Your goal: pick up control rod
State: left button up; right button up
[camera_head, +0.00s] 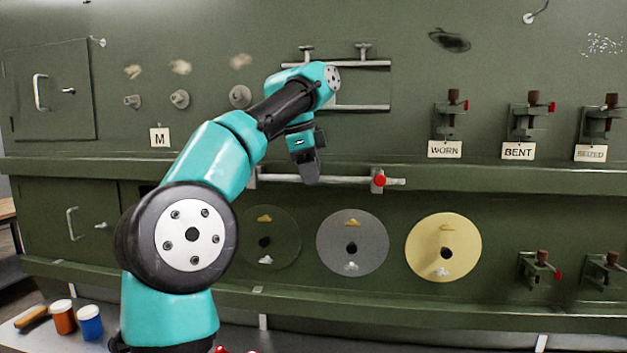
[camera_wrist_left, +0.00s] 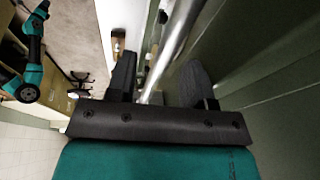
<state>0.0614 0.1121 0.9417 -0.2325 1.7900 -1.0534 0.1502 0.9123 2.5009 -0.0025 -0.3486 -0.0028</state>
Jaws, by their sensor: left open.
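The control rod (camera_head: 340,180) is a silver bar with a red collar near its right end. It lies level along the ledge of the green panel. My left gripper (camera_head: 308,176) points down at the rod, near its left part, and covers a bit of it. In the left wrist view the rod (camera_wrist_left: 177,38) runs between the two dark fingers of the open gripper (camera_wrist_left: 157,80). I cannot tell if either finger touches it. My right gripper is not seen.
Three discs hang below the rod: dark green (camera_head: 283,240), grey (camera_head: 330,245) and gold (camera_head: 462,240). Clamps with WORN (camera_head: 445,150), BENT (camera_head: 517,152) and SEIZED tags are at right. An orange jar (camera_head: 63,318) and a blue jar (camera_head: 90,322) stand at lower left.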

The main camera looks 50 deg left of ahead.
pick_arm(q)
jog(key=shift+c, duration=0.3)
grip_shut()
jog(key=shift+r, duration=0.1)
jog(key=shift+r, duration=1.55)
jog(key=shift+d+r, duration=0.15)
jog(key=s+d+r, duration=0.1)
jog(key=s+d, duration=0.9)
jog(key=d, duration=0.1)
jog(key=shift+s+d+r, duration=0.25)
jog(key=shift+d, duration=0.15)
